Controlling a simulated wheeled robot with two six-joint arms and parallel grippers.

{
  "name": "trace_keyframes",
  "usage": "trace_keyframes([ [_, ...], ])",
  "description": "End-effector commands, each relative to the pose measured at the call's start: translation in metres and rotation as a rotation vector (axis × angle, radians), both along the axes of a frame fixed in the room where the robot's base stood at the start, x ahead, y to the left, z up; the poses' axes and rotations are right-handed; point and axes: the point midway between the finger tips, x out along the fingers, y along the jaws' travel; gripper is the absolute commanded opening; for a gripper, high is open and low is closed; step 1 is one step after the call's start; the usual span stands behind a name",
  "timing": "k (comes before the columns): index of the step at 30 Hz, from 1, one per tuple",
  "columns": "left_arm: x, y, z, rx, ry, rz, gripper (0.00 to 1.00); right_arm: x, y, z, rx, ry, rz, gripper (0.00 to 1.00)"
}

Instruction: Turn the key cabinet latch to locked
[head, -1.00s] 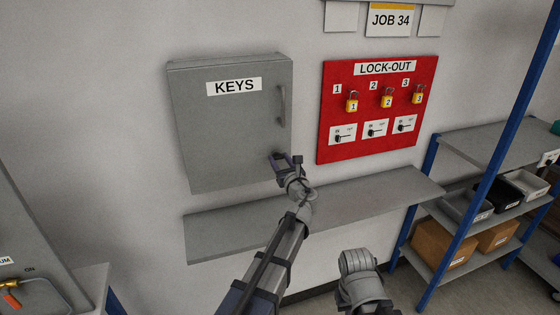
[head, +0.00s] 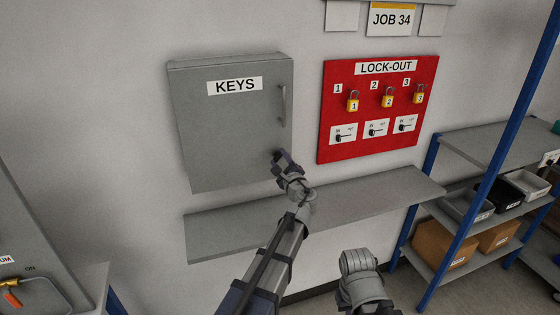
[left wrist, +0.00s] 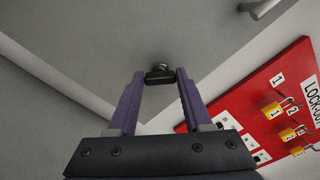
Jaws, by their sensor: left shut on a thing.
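The grey key cabinet (head: 232,130), labelled KEYS, hangs shut on the wall at the left of the head view. Its small black latch (left wrist: 159,76) sits near the door's lower right corner and shows between my fingertips in the left wrist view. My left gripper (head: 280,154) is at that corner, shut on the latch; its fingers (left wrist: 159,78) are on either end of the latch's short bar. In the head view the gripper mostly hides the latch.
A door handle (head: 283,104) is above the latch. A grey wall shelf (head: 340,205) runs just below my left arm. The red LOCK-OUT board (head: 345,75) with padlocks is to the right. Blue-posted shelving (head: 477,170) stands farther right.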

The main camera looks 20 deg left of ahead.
Motion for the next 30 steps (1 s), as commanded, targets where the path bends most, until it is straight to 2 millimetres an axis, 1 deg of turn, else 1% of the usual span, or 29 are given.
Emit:
trace_keyframes([
  [15, -0.0009, 0.0013, -0.0022, -0.385, -0.260, 0.001, 0.00, 0.0000, 0.0000, -0.0021, 0.000, 0.000, 0.000, 0.00],
  [24, -0.0010, 0.0014, -0.0030, -0.534, -0.360, 0.001, 0.00, 0.0000, 0.0000, -0.0028, 0.000, 0.000, 0.000, 0.00],
  [30, -0.0010, 0.0015, -0.0032, -0.586, -0.396, 0.001, 0.00, 0.0000, 0.0000, -0.0031, 0.000, 0.000, 0.000, 0.00],
])
